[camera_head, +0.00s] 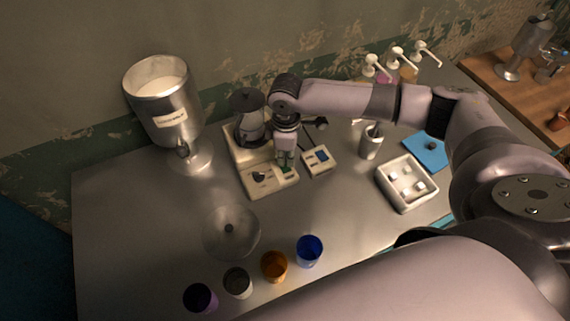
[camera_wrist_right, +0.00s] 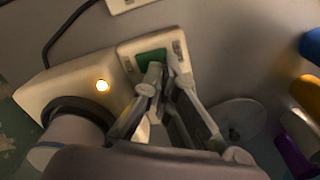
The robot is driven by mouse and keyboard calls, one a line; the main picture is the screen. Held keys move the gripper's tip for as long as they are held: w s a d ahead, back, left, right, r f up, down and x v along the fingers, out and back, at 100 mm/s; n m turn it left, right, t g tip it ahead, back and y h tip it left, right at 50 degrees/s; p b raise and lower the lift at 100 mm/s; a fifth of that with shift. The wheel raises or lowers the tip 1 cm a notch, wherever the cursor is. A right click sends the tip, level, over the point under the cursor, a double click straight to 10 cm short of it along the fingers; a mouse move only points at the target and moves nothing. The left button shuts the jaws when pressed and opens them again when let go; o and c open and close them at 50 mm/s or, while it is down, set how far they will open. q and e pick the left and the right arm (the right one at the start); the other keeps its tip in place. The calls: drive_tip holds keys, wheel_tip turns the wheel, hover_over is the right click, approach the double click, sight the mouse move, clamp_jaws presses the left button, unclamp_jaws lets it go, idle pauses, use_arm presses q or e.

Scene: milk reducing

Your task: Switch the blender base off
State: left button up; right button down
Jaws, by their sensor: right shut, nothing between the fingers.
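The cream blender base (camera_head: 247,165) stands at the back of the metal table, with a dark-lidded grey part (camera_head: 250,115) on its rear. Its front panel has a dark knob (camera_head: 258,177) and a green patch near my gripper. My right gripper (camera_head: 286,160) points down over the right side of the front panel, shut and empty. Its fingertips are at or just above the green area; contact cannot be told. My left gripper is out of view.
A small device with a blue screen (camera_head: 319,158) sits just right of the base. A metal dispenser (camera_head: 165,105) stands left. Several coloured cups, including a blue one (camera_head: 309,251), line the front.

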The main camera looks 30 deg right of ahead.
sight(286, 168)
use_arm(q)
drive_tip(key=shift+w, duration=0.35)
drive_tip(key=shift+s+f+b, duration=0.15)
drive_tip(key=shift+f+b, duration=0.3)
drive_tip(key=shift+b, duration=0.05)
use_arm(e)
drive_tip(key=shift+f, duration=1.45)
drive_tip(key=shift+s, duration=0.1)
drive_tip(key=shift+r+p, duration=0.9)
drive_tip(key=shift+p, duration=0.25)
wheel_tip(286, 168, up, 5)
drive_tip(key=p, duration=0.6)
drive_tip(key=shift+r, duration=0.2)
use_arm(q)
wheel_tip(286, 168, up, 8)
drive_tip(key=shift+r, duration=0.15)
use_arm(e)
drive_tip(key=shift+f, duration=0.1)
